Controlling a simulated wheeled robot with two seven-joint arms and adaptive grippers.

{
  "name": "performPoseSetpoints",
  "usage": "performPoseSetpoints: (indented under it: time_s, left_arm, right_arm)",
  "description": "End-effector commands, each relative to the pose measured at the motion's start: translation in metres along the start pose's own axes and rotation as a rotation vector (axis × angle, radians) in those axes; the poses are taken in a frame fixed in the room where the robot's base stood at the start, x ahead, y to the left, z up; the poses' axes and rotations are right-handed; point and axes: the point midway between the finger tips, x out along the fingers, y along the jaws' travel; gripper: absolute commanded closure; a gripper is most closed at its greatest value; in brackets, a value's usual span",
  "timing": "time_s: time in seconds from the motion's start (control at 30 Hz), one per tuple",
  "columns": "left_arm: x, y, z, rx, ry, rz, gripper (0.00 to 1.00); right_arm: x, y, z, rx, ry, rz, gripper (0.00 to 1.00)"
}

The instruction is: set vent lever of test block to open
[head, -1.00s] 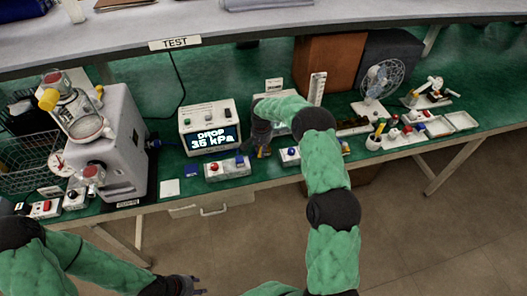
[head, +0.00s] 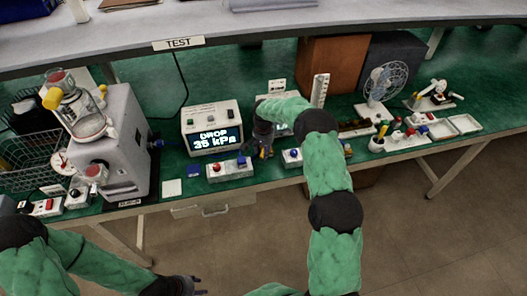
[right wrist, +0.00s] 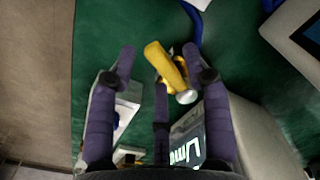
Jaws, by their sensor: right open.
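In the right wrist view a yellow lever (right wrist: 165,65) stands between my spread fingers, tilted, with a silver round end beside it. It appears to be the vent lever of the test block; the block's body under it is mostly hidden. No label is readable on it. My right gripper (right wrist: 160,52) is open around the lever, and I cannot tell whether any finger touches it. In the head view my right gripper (head: 262,150) points down at the bench's front part and covers most of the block. My left gripper (head: 192,284) is low at the bottom edge, away from the bench.
A display box (head: 211,128) reading "DROP 35 kPa" stands left of my right gripper. A grey pump (head: 118,140) stands further left.

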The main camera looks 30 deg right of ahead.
Motion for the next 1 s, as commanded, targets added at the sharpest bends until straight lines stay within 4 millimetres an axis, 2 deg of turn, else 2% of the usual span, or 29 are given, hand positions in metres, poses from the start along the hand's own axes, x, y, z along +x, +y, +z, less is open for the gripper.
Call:
performPoseSetpoints:
  time_s: [0.13,0.23,0.5,0.7,1.0]
  left_arm:
    - [0.0,0.0,0.0,0.0,0.0,0.0,0.6]
    - [0.0,0.0,0.0,0.0,0.0,0.0,0.6]
    - [0.0,0.0,0.0,0.0,0.0,0.0,0.6]
    - [0.0,0.0,0.0,0.0,0.0,0.0,0.6]
    - [0.0,0.0,0.0,0.0,0.0,0.0,0.6]
  right_arm:
    - [-0.006,0.0,-0.001,0.0,0.002,-0.001,0.51]
    - [-0.018,-0.001,-0.001,-0.001,0.002,-0.001,0.51]
    - [-0.071,-0.001,-0.001,0.0,0.003,-0.002,0.51]
    - [-0.103,-0.001,-0.001,0.0,0.002,-0.001,0.51]
    - [-0.12,0.0,0.0,-0.001,-0.001,0.001,0.51]
